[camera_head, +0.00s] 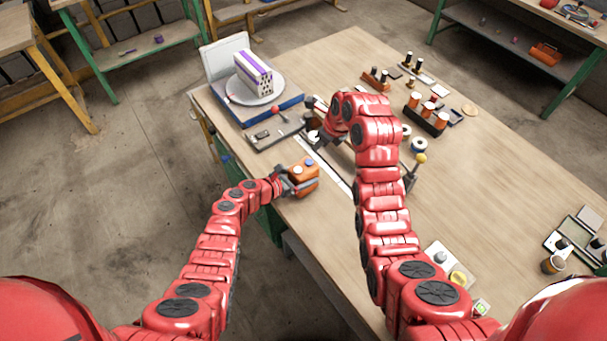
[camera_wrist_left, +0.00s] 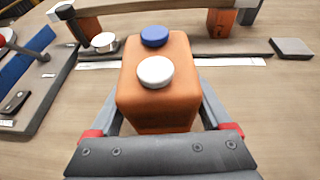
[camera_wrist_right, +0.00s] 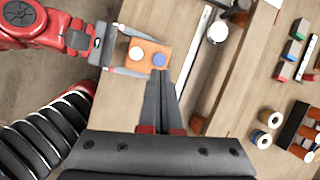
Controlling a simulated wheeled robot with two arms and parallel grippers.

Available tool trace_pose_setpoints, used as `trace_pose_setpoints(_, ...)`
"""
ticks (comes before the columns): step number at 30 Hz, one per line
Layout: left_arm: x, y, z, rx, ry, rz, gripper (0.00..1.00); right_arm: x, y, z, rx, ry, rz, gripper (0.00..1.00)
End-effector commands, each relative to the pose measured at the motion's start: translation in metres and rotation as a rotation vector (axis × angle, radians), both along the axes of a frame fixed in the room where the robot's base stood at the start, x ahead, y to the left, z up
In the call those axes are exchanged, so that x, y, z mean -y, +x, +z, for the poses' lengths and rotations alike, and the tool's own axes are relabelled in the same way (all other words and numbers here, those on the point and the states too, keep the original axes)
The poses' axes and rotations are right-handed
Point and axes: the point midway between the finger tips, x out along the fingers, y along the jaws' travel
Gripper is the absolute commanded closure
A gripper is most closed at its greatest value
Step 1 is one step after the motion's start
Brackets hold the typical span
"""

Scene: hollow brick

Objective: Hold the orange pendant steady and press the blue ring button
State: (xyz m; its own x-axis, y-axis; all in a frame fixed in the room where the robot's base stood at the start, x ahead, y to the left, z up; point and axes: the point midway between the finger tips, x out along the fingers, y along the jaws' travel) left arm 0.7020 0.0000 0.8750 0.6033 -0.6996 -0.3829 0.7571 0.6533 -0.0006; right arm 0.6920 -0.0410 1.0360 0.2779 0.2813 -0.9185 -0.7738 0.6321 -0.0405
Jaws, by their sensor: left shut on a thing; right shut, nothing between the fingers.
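The orange pendant (camera_head: 307,180) is a box with a blue button (camera_wrist_left: 154,36) and a white button (camera_wrist_left: 155,72) on its top face. My left gripper (camera_head: 291,183) is shut on the pendant, one finger on each side, near the table's left edge. My right gripper (camera_head: 314,139) is shut and empty. In the right wrist view its fingertips (camera_wrist_right: 162,73) show just beside the blue button (camera_wrist_right: 159,59); the white button (camera_wrist_right: 137,53) is farther left. I cannot tell whether the tips touch the blue button.
Orange cylinders in a black rack (camera_head: 426,116) and spools (camera_head: 418,145) stand right of my right arm. The table's right-hand middle is clear.

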Motion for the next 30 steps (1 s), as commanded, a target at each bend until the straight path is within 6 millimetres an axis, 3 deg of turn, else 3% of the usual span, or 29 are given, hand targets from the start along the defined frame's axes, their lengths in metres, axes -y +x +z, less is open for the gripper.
trace_pose_setpoints(9, 0.000, 0.000, 0.000, 0.001, -0.001, 0.000, 1.00, -0.011, 0.013, 0.002, 0.372, 0.028, 0.462, 1.00)
trace_pose_setpoints(17, 0.000, 0.000, 0.000, 0.001, -0.001, 0.000, 1.00, -0.013, 0.019, 0.008, 0.539, 0.007, 0.603, 1.00)
trace_pose_setpoints(30, 0.000, 0.000, 0.000, 0.001, -0.001, 0.000, 1.00, -0.014, 0.018, -0.051, 0.538, 0.007, 0.605, 1.00)
